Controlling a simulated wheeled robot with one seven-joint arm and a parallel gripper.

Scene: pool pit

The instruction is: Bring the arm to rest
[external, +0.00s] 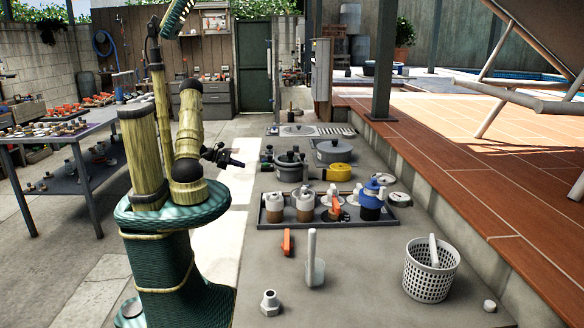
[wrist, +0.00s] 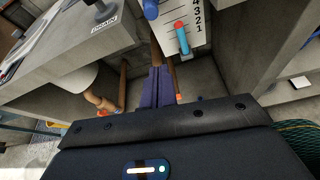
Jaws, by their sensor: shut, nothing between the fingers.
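My arm (external: 188,130) is folded close over its base in the external view, with its elbow up and its lower part hanging down. My gripper (external: 238,163) points right, at the left edge of the grey counter, apart from the things on it. In the wrist view my gripper (wrist: 161,84) shows as two narrow dark purple fingers lying together, with nothing between them. A black housing fills the bottom of that view.
The counter (external: 350,270) holds a dark tray (external: 330,222) of bottles, pots (external: 334,151), a white basket (external: 431,270) and small tools. A table (external: 60,140) stands left. The wrist view shows a numbered white board (wrist: 183,22) and concrete shelves (wrist: 60,60).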

